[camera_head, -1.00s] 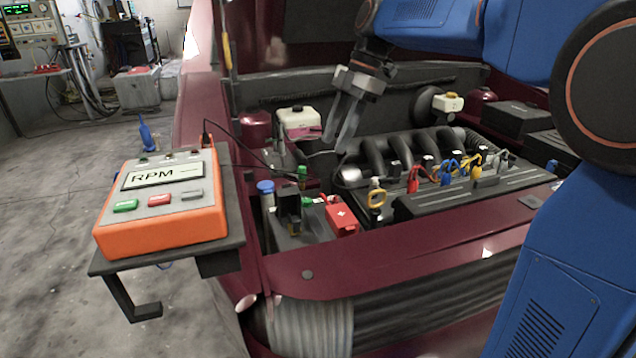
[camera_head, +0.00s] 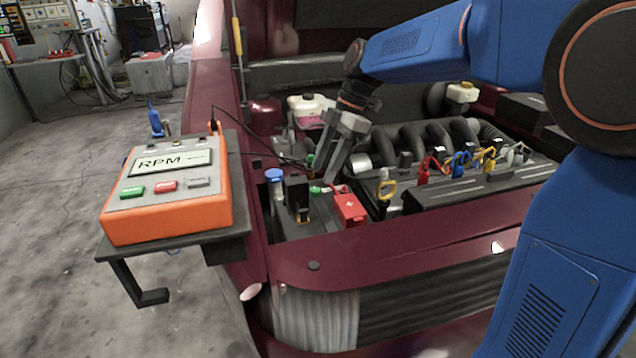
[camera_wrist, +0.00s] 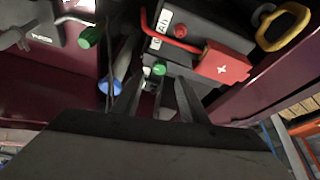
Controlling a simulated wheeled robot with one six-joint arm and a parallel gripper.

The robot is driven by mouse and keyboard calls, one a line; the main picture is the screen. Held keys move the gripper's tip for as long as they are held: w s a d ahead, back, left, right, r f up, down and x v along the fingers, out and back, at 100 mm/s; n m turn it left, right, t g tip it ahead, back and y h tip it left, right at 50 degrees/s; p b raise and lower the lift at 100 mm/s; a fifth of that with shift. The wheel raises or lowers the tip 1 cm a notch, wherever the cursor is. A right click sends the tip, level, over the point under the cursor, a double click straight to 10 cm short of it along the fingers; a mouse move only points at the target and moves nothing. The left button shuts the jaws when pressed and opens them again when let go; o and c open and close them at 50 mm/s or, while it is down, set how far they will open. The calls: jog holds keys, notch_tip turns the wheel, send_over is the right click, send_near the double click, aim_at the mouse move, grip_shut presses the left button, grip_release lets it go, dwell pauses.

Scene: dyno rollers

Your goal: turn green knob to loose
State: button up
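A small round green knob (camera_wrist: 158,69) shows in the wrist view, between the two fingers of my gripper (camera_wrist: 158,92) and just beyond their tips. The fingers are apart, with nothing held between them. A second green piece, a longer green cap (camera_wrist: 90,36), lies further left. In the head view my gripper (camera_head: 323,172) points down over the battery area, its tips close to the small green knob (camera_head: 315,190). The green cap (camera_head: 310,160) shows behind the fingers. Whether a finger touches the knob cannot be told.
A red terminal cover (camera_head: 350,208) and a yellow ring handle (camera_head: 385,190) stand close on the right. A blue cap (camera_head: 274,176) is on the left. The orange RPM box (camera_head: 170,205) sits on a side shelf. The engine (camera_head: 430,145) lies behind right.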

aim_at(315, 189)
jog(key=shift+x, duration=2.6)
jog(key=shift+c, duration=0.3)
grip_shut()
